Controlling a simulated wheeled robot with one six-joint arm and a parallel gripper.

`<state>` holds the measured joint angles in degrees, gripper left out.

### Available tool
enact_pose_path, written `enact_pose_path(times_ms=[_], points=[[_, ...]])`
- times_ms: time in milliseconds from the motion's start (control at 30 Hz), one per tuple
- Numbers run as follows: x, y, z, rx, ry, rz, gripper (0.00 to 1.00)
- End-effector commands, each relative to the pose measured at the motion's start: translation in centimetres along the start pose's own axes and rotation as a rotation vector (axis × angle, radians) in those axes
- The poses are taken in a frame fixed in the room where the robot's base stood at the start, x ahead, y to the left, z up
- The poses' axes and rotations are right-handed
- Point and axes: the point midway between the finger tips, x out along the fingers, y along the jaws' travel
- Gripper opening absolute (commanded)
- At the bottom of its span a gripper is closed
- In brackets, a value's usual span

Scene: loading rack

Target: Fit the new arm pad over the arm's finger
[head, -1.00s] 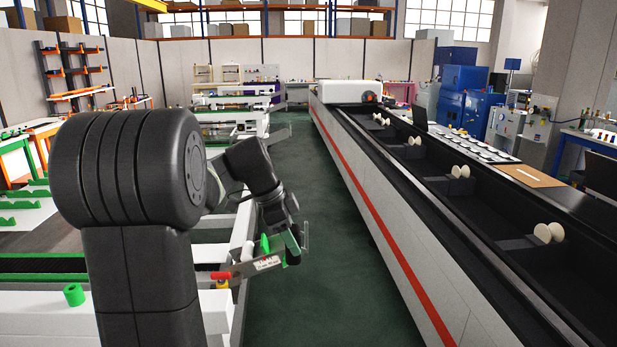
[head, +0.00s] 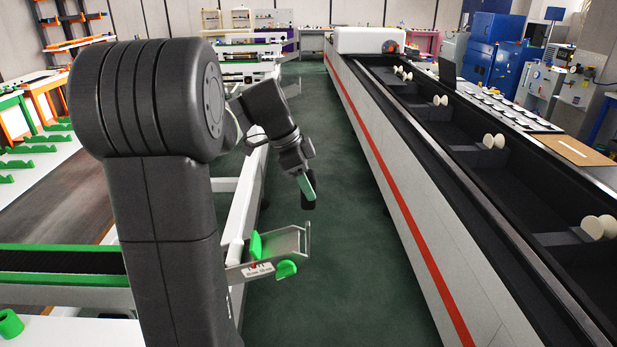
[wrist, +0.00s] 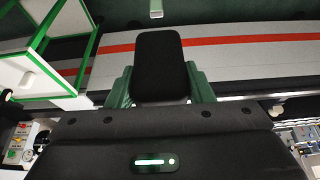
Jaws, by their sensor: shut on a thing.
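My gripper (head: 307,190) hangs in the aisle, pointing down, above and a little right of the rack's end bracket. In the wrist view its green fingers are shut on the black arm pad (wrist: 158,60), a rounded block seen between them. In the head view the pad is only a small dark tip (head: 309,205). The rack arm (head: 252,269), with a white label, a green block (head: 256,245) and a green knob (head: 286,270), is below. A thin upright at its right end (head: 307,240) looks like the finger; the pad is apart from it. A small grey metal piece (wrist: 156,9) shows ahead in the wrist view.
A long white machine bed (head: 400,210) with a red stripe runs along the right. The rack's white frame (head: 245,190) is at left, with a green cylinder (head: 10,323) at the front left. The green floor aisle (head: 345,270) between is clear.

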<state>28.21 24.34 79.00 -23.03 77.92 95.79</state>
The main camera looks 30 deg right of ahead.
Motion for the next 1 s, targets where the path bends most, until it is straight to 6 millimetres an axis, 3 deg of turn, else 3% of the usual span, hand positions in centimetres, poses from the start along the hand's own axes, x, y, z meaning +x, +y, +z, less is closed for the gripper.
enact_pose_path(times_ms=[433,1000], points=[[0.5,0.0,0.3,0.000,0.002,0.000,0.22],[4.6,0.0,2.0,0.000,0.002,0.000,0.22]])
